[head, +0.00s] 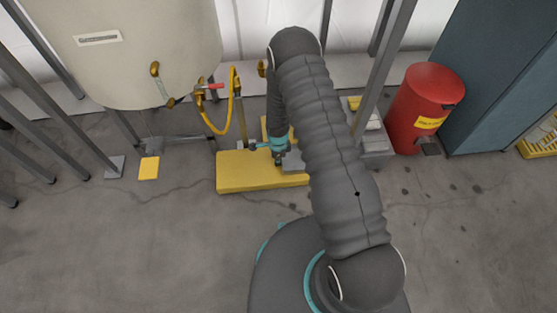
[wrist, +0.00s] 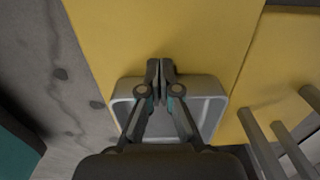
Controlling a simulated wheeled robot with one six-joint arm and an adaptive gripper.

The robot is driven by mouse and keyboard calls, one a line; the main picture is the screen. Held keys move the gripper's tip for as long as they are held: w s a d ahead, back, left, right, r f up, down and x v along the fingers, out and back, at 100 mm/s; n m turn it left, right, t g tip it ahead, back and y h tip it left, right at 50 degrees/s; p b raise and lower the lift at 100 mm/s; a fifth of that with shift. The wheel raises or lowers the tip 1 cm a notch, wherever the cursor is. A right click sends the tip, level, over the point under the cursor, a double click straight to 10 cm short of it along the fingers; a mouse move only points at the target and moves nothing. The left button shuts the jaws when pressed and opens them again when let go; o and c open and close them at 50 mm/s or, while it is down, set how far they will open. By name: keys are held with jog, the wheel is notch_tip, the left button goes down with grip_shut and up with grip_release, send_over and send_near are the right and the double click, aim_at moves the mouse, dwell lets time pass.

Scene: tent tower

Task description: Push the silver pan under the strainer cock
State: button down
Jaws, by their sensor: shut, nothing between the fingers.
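The silver pan (wrist: 211,106), a shallow grey tray with a raised rim, lies on a yellow platform (wrist: 190,35) in the wrist view. In the head view the pan (head: 293,161) is partly hidden by my arm. My gripper (wrist: 160,68) is shut and empty, its fingers over the pan and its tips at the pan's far rim. Contact with the rim cannot be told. In the head view my gripper (head: 279,160) is beside the pan's left side. A red-handled cock (head: 210,87) is on the cream tank (head: 140,50), left of the pan; which fitting is the strainer cock is unclear.
A yellow hose (head: 232,110) loops down near the tank. Metal posts (head: 380,70) stand behind my arm. A red bin (head: 425,105) and a blue-grey cabinet (head: 505,75) are at right. Grey bars (wrist: 262,145) lie close to the pan's right. Floor at front left is clear.

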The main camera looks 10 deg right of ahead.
jog(key=shift+r, duration=0.1)
notch_tip(320, 180, up, 10)
jog(key=p, duration=0.4)
jog(key=shift+p, duration=0.35)
jog(key=s+d+n+g, duration=0.1)
jog(key=s+n+g, duration=0.1)
jog(key=s+n, duration=0.45)
jog(key=s+d+r+n+t, duration=0.2)
jog(key=s+r, duration=0.4)
jog(key=r, duration=1.1)
jog(key=s+d+r+n+t, duration=0.3)
jog(key=s+r+n, duration=0.2)
jog(key=r, duration=1.2)
jog(key=s+d+r+n+t, duration=0.2)
jog(key=s+r, duration=0.7)
jog(key=r, duration=0.8)
jog(key=shift+s+d+r+n+t, duration=0.3)
jog(key=shift+d+r+n, duration=0.15)
jog(key=shift+n, duration=0.8)
